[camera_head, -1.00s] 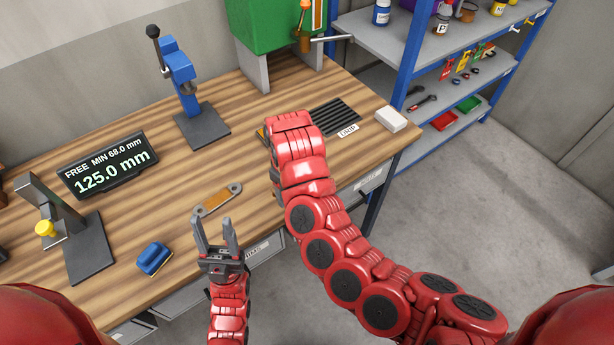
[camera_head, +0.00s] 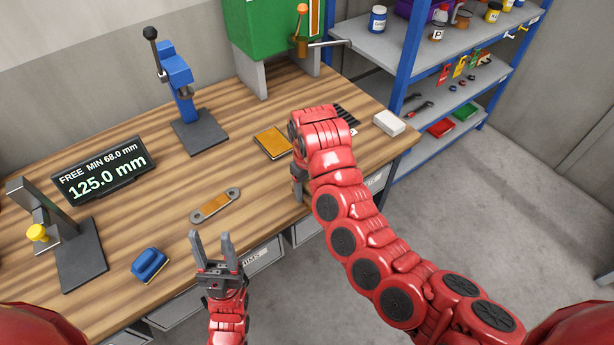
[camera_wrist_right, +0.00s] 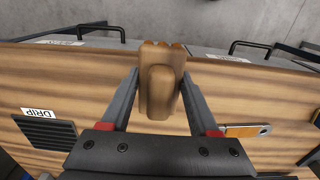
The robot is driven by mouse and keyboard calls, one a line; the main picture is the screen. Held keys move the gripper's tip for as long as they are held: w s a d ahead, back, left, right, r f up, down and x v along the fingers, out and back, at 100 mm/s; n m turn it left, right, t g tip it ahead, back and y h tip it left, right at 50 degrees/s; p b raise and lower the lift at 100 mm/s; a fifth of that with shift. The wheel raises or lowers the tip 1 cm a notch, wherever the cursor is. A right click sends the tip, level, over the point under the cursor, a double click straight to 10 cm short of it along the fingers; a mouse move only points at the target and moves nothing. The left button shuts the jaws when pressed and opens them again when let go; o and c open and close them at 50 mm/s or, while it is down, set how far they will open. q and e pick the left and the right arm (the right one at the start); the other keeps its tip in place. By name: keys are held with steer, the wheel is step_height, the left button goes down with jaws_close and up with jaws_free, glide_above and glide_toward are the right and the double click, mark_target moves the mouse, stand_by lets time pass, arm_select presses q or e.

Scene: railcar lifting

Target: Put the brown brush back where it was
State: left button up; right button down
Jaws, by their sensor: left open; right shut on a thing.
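The brown brush (camera_wrist_right: 160,85) is a wooden block with rounded edges. In the right wrist view it sits between the two fingers of my right gripper (camera_wrist_right: 160,92), which is shut on it. The brush is over the bench (camera_head: 120,218) near its front edge; I cannot tell if it touches the top. In the head view my right arm hides most of the brush and right gripper (camera_head: 298,186). My left gripper (camera_head: 213,248) is open and empty at the front edge of the bench.
A black ribbed drip mat (camera_wrist_right: 45,130) lies on the bench, partly hidden by my arm. A blue press (camera_head: 182,90) stands behind.

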steer(key=shift+w+d, duration=0.1)
steer(key=shift+w, duration=0.95)
steer(key=w, duration=0.1)
steer(key=w+b, duration=0.1)
steer(key=w, duration=0.2)
steer(key=shift+w+a+f, duration=0.2)
steer(key=shift+w+f, duration=0.1)
steer(key=shift+w+d+f+b, duration=0.1)
steer(key=shift+w+f+b, duration=0.1)
steer(key=shift+w+b, duration=0.7)
steer(key=shift+b, duration=0.4)
steer(key=shift+w+a+f, duration=0.15)
steer(key=shift+f, duration=0.35)
steer(key=shift+w+a+f, duration=0.1)
steer(key=shift+f, duration=0.4)
steer(key=shift+d+f, duration=0.1)
steer(key=shift+f, duration=0.4)
steer(key=shift+f, duration=0.1)
